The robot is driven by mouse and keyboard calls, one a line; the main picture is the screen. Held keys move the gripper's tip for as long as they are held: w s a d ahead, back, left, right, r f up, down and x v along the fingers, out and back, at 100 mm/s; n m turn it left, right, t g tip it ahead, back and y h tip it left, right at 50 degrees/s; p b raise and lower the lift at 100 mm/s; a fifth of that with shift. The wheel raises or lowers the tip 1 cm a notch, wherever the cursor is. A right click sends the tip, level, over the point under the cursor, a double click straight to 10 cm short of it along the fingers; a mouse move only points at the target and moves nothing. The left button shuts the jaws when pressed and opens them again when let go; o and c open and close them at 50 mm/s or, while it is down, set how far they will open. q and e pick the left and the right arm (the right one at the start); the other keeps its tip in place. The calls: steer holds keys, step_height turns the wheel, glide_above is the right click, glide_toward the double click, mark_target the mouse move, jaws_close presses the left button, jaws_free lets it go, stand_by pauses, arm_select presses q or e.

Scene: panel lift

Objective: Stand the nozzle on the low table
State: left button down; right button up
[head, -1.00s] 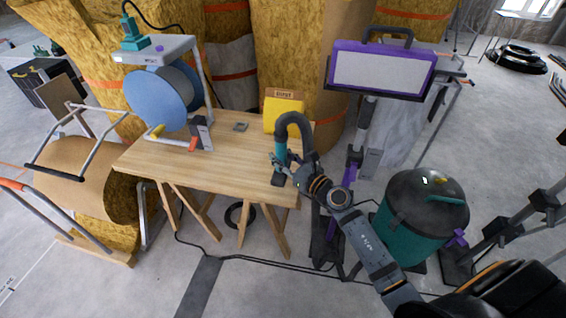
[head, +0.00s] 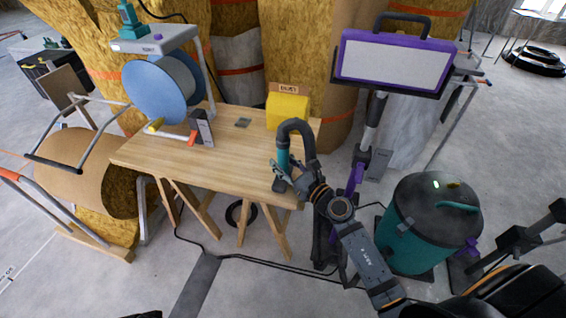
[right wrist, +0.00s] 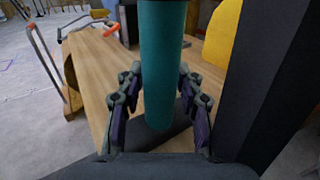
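The nozzle is a teal tube (head: 283,155) with a curved dark hose at its top and a dark foot at its lower end. It is roughly upright at the front right corner of the low wooden table (head: 170,160). I cannot tell whether its foot touches the tabletop. My right gripper (head: 280,172) is at the lower part of the tube. In the right wrist view the fingers lie against both sides of the teal tube (right wrist: 162,70), seemingly shut on it. The dark foot (right wrist: 165,142) is partly hidden. My left gripper is not in view.
A blue reel (head: 160,90), a yellow box (head: 287,112) and a small grey piece (head: 243,123) are on the table. A purple-framed lamp (head: 393,62) stands behind right, and a teal vacuum drum (head: 425,235) stands right. The table's middle front is clear.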

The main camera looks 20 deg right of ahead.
mark_target(287, 167)
steer(key=shift+o, duration=1.2)
steer(key=shift+r, duration=0.15)
steer(key=shift+s+d, duration=0.15)
steer(key=shift+s, duration=0.2)
steer(key=v, duration=0.4)
steer(key=shift+f, duration=0.25)
arm_select(q)
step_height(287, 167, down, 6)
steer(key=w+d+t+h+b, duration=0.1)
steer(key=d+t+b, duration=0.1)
steer(key=b, duration=0.2)
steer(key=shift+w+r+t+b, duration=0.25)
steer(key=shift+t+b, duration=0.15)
arm_select(e)
steer(key=v, duration=0.7)
steer(key=shift+r, duration=0.2)
